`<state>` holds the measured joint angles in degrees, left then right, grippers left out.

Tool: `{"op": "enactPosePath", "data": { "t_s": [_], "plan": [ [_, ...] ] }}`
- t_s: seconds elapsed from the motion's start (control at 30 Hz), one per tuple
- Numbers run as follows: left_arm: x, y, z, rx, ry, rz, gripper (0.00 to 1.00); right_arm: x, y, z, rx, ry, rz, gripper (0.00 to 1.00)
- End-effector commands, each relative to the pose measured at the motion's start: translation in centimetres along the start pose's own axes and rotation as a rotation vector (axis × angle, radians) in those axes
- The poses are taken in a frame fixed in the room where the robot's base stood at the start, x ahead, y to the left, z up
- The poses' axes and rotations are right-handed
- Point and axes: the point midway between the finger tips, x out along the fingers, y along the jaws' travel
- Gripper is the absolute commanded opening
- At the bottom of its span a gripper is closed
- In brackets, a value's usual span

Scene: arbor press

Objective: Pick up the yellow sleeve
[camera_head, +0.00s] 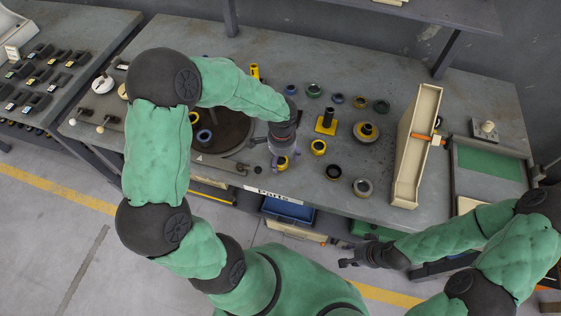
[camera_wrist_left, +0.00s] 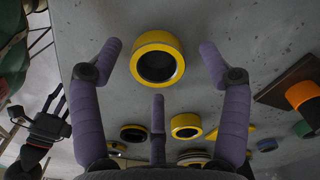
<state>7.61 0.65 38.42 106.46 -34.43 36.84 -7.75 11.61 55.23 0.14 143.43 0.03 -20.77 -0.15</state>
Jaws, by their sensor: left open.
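A yellow sleeve (camera_head: 281,163) with a dark hole stands on the workbench under my left gripper (camera_head: 280,150). In the left wrist view the yellow sleeve (camera_wrist_left: 158,39) lies between and slightly beyond the spread purple fingers (camera_wrist_left: 160,68). My left gripper is open, points down and holds nothing. The fingers show no clear contact with the sleeve. In the head view they partly hide it. A second yellow ring (camera_head: 318,147) stands to the right; it also shows lower in the wrist view (camera_wrist_left: 186,120). My right gripper (camera_head: 350,258) is low in front of the bench, looks open and empty.
A black post on a yellow base (camera_head: 326,122) stands behind the rings. Dark rings (camera_head: 333,172) and (camera_head: 363,187) lie to the right. A round dark plate (camera_head: 222,133) with rings lies left of my left gripper.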

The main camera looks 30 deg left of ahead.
Motion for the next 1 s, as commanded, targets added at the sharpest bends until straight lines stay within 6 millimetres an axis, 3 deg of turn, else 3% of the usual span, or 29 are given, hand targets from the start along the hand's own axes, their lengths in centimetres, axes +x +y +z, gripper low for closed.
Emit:
{"op": "enactPosePath", "data": {
  "t_s": [0.03, 0.2, 0.27, 0.67, 1.0],
  "plan": [
    [0.0, 0.0, 0.0, 0.0, 0.0, 0.0, 0.71, 0.0, 0.0, 0.0, 0.0, 0.0, 0.0, 0.4],
    [0.0, 0.0, 0.0, 0.0, 0.0, 0.0, 0.23, 0.0, 0.0, 0.0, 0.0, 0.0, 0.0, 0.4],
    [0.0, 0.0, 0.0, 0.0, 0.0, 0.0, 0.1, 0.0, 0.0, 0.0, 0.0, 0.0, 0.0, 0.4],
    [-0.2, 0.0, 0.0, 0.0, 0.001, -0.001, 0.09, -0.1, 0.0, 0.0, 0.0, 0.0, 0.0, 0.4],
    [-3.8, 0.2, -0.1, 0.003, 0.003, -0.003, 0.09, -1.0, -0.4, 0.0, 0.0, 0.0, 0.0, 0.4]
  ]
}}
